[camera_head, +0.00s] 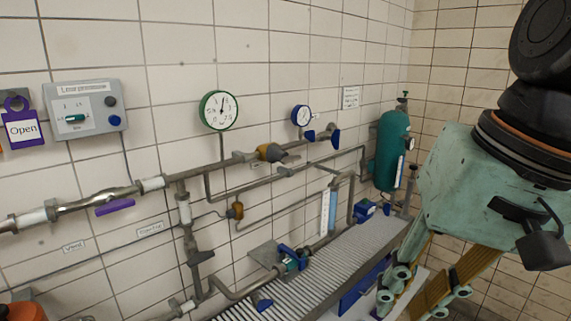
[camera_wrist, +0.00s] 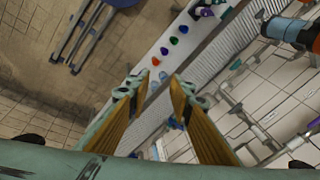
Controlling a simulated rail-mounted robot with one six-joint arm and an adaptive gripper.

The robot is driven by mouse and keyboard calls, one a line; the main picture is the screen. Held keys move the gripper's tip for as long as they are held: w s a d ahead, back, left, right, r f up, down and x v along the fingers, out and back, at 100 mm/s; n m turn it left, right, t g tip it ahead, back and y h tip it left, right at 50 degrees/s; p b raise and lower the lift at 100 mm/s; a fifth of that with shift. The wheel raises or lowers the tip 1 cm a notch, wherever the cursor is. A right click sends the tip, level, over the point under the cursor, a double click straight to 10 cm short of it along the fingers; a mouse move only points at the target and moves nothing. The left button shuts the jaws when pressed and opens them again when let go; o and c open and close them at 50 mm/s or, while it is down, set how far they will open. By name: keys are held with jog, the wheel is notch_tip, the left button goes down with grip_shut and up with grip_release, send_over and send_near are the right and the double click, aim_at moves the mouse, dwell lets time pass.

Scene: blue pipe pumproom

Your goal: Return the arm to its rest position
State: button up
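My gripper (camera_head: 420,300) is at the right of the head view, on the pale green wrist housing of my arm, with its fingers pointing down towards the bottom edge. In the wrist view my gripper (camera_wrist: 157,88) shows two fingers with yellow-brown pads, apart from each other. Nothing is held between them. They hang in the air above a light bench strip and the floor. The fingertips are partly cut off or hard to make out in the head view.
A ribbed grey bench (camera_head: 325,265) runs along the tiled wall under pipes and a round green-rimmed gauge (camera_head: 219,110). A green tank (camera_head: 391,150) stands in the corner, left of my arm. A blue-framed item (camera_wrist: 88,35) is on the floor. Small coloured pieces (camera_wrist: 173,41) lie on the light strip.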

jog(key=s+d+f+n+t+h+b, duration=0.1)
jog(key=s+d+f+n+h, duration=0.1)
jog(key=s+d, duration=0.3)
jog(key=shift+s+n, duration=0.4)
